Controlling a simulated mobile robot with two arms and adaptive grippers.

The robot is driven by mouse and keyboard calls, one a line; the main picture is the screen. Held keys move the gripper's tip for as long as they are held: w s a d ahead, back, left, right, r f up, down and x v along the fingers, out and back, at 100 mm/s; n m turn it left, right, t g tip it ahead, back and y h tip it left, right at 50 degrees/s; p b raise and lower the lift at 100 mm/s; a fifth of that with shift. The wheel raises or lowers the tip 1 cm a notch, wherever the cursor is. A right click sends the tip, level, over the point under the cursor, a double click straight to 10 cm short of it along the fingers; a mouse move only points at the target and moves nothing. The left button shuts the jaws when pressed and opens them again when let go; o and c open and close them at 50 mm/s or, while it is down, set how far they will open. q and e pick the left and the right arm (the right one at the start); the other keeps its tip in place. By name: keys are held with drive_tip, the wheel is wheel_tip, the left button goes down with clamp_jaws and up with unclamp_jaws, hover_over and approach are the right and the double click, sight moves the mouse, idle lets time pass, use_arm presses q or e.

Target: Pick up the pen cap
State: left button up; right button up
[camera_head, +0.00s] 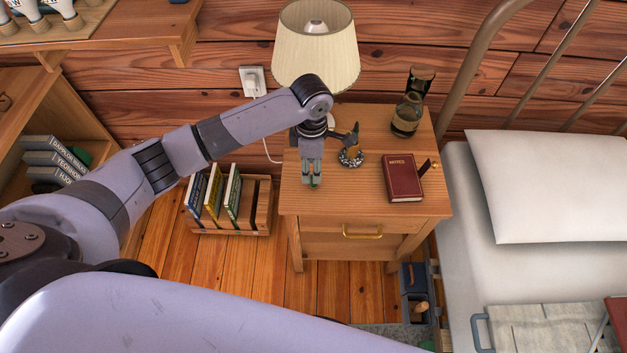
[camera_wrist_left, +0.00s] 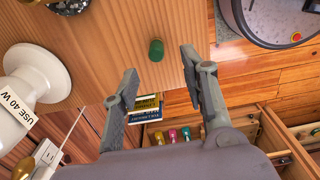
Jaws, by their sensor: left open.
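The pen cap is a small green cylinder (camera_wrist_left: 156,50) lying on the wooden nightstand top, near its edge. My left gripper (camera_wrist_left: 160,70) is open above it, with the cap showing just beyond and between the two fingertips and nothing held. In the head view the left gripper (camera_head: 312,182) points down over the front left of the nightstand (camera_head: 350,206). A bit of the green cap (camera_head: 314,184) shows there, mostly hidden by the fingers. My right gripper is not in view.
A red notebook (camera_head: 402,178) lies to the right, with a small patterned object (camera_head: 351,157) nearer the gripper. A lamp (camera_head: 316,45) and glass bottle (camera_head: 407,115) stand behind. A book crate (camera_head: 230,225) is on the floor at left. The nightstand's front middle is clear.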

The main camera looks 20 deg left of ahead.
use_arm(q)
drive_tip(key=f, duration=0.7)
drive_tip(key=shift+w+d+f+b, duration=0.1)
drive_tip(key=shift+w+d+b, duration=0.05)
drive_tip(key=shift+w+b, duration=0.15)
drive_tip(key=shift+s, duration=0.1)
drive_tip(key=shift+c, duration=0.2)
drive_tip(key=c, duration=0.8)
